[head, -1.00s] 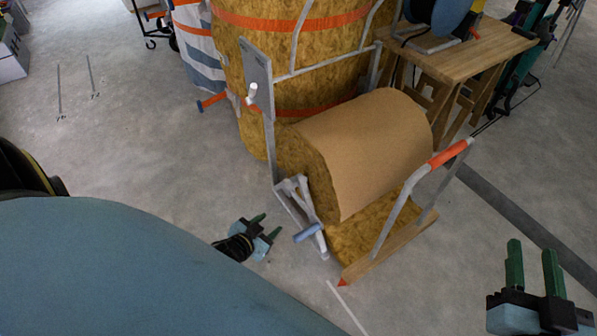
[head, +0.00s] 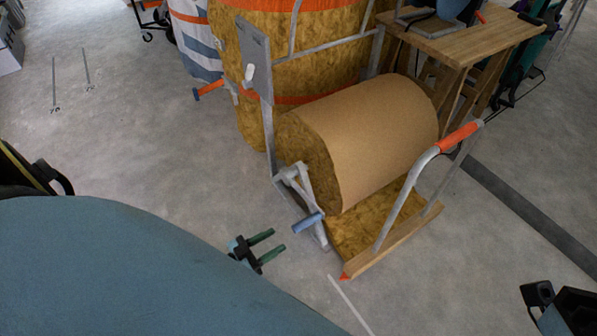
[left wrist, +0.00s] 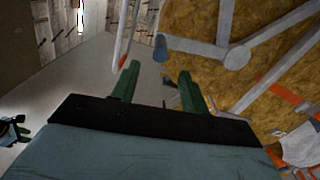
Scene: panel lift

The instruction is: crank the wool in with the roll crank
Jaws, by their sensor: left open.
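The wool roll (head: 375,135), with a brown paper face, lies in a grey metal frame. The crank (head: 291,174) is on its near left end and has a blue handle (head: 307,223). My left gripper (head: 277,241) is open and empty, just left of and below the handle, fingers pointing towards it. In the left wrist view, the handle (left wrist: 160,49) appears beyond and between the open fingertips (left wrist: 158,70), apart from them. A strip of wool (head: 365,225) lies under the roll. Dark parts of my right gripper (head: 555,302) show at the bottom right; its fingers cannot be made out.
A bent rail with an orange grip (head: 459,136) stands on a wooden beam (head: 395,243) at the right of the frame. A tall wrapped wool bale (head: 300,60) stands behind, and a wooden table (head: 465,42) behind right. The floor (head: 130,140) left of the crank is clear.

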